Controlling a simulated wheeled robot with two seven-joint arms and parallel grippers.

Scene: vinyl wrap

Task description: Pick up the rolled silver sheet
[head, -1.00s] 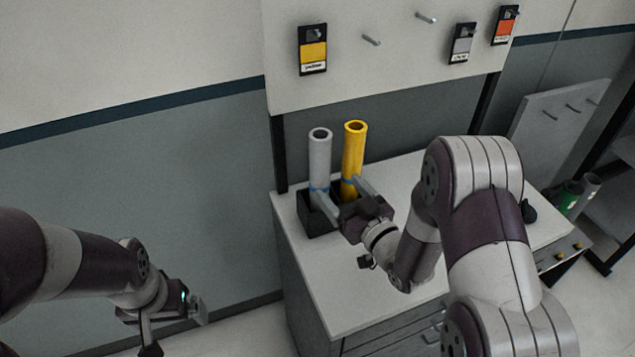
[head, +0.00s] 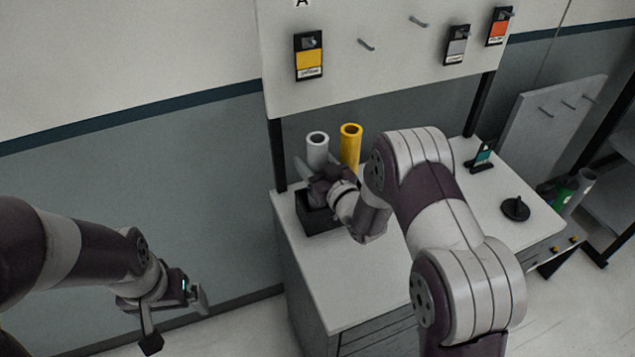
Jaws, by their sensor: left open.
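The rolled silver sheet (head: 317,149) stands upright in a black holder (head: 319,222) on the white counter. A yellow roll (head: 350,146) stands just to its right. My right gripper (head: 318,172) is at the silver roll's front, over its lower half. It hides that part of the roll and the lower part of the yellow one. One finger shows at the silver roll's left side; whether the fingers touch or grip the roll cannot be told. My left gripper (head: 178,322) is open and empty at lower left, away from the counter.
A pegboard (head: 385,75) with pegs and hanging colour sample cards is above the counter (head: 335,285). A black round object (head: 515,208) and a small stand (head: 480,157) are on the counter's right. Green and grey rolls stand beyond its right end.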

